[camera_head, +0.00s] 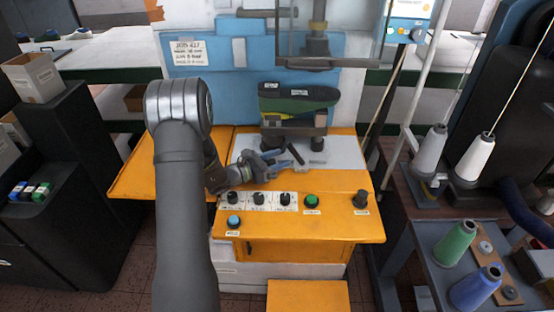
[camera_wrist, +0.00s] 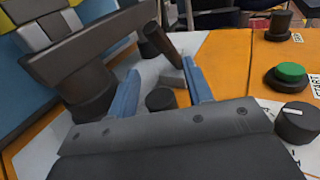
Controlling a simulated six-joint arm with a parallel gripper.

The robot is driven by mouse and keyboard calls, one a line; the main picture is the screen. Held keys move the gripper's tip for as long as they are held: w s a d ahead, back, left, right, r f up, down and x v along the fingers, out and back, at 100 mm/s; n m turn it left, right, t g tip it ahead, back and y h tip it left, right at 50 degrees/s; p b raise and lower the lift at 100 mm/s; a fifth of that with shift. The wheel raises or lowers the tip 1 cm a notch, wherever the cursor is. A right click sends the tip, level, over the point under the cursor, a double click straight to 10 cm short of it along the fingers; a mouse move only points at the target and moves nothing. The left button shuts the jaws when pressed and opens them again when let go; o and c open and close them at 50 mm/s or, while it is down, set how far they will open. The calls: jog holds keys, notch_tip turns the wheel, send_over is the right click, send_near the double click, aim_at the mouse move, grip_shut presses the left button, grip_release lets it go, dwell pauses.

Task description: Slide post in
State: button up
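A dark, rod-like post (camera_wrist: 160,40) stands tilted just beyond my fingertips in the wrist view. In the head view it shows as a short slanted dark bar (camera_head: 296,154) above the grey plate (camera_head: 345,152). My gripper (camera_wrist: 159,70) has its two blue fingers apart, with the post's lower end near the gap. I cannot tell whether either finger touches it. A short dark round piece (camera_wrist: 160,101) shows between the fingers.
The orange machine table carries several knobs and a green button (camera_head: 311,200) in front of my gripper. The press head (camera_head: 317,46) hangs above the last. The support's thick leg (camera_wrist: 92,98) is close to my left finger in the wrist view. The table's left wing (camera_head: 150,175) is clear.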

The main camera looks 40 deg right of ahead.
jog(key=v, duration=1.7)
jog(key=shift+w+a, duration=0.1)
jog(key=shift+a, duration=0.1)
jog(key=r+y, duration=0.1)
jog(key=d+r+y, duration=0.1)
jog(key=r+y, duration=0.1)
jog(key=shift+s+r, duration=0.15)
jog(key=shift+s, duration=0.05)
jog(key=shift+t+y, duration=0.6)
jog(key=shift+y, duration=0.1)
jog(key=x, duration=1.1)
jog(key=r+x, duration=0.1)
jog(key=x, duration=0.5)
jog(key=shift+d+r, duration=0.1)
jog(key=shift+d, duration=0.1)
